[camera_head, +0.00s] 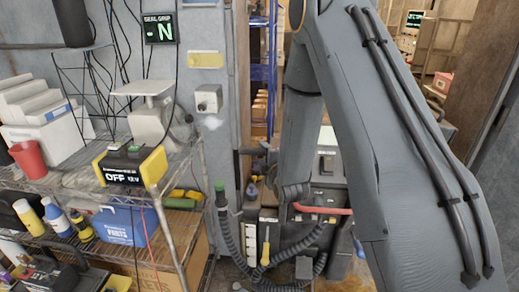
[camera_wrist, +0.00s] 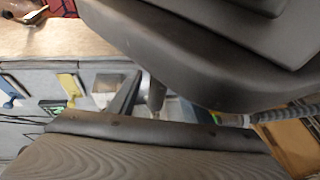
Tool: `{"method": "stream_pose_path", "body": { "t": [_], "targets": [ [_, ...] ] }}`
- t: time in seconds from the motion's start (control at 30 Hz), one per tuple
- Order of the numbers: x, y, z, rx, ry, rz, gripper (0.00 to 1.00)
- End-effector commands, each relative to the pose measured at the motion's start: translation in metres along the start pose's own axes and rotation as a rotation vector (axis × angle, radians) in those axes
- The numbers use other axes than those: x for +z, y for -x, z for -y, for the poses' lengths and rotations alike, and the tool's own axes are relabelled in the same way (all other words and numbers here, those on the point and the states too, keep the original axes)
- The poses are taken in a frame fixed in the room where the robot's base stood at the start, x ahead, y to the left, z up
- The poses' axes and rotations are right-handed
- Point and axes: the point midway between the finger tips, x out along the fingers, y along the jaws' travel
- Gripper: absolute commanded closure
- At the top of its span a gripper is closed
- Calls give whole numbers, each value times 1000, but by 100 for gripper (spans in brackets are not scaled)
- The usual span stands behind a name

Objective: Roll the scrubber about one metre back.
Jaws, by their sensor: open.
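The scrubber (camera_head: 325,172) appears as a grey and black machine in the lower middle of the head view. A red bar (camera_head: 322,210) crosses its front, and ribbed dark hoses loop at its left. My arm covers its right part. In the head view I cannot make out my fingertips. In the wrist view, my gripper (camera_wrist: 150,107) shows as two large dark jaws at top and bottom, apart, with background in the gap. I see nothing clamped between them, and I cannot tell whether either touches the scrubber.
A display (camera_head: 160,28) hangs on the grey wall panel. A doorway with blue racking lies behind the scrubber. Little free floor shows.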

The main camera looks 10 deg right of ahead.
Motion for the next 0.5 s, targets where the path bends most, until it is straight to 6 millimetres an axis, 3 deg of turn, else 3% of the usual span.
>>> {"method": "stream_pose_path", "body": {
  "t": [0.23, 0.5],
  "targets": [
    [-1, -29, 0, -1, 0, -1, 55],
    [-3, -36, 1, -1, 0, -4, 55]
  ]
}}
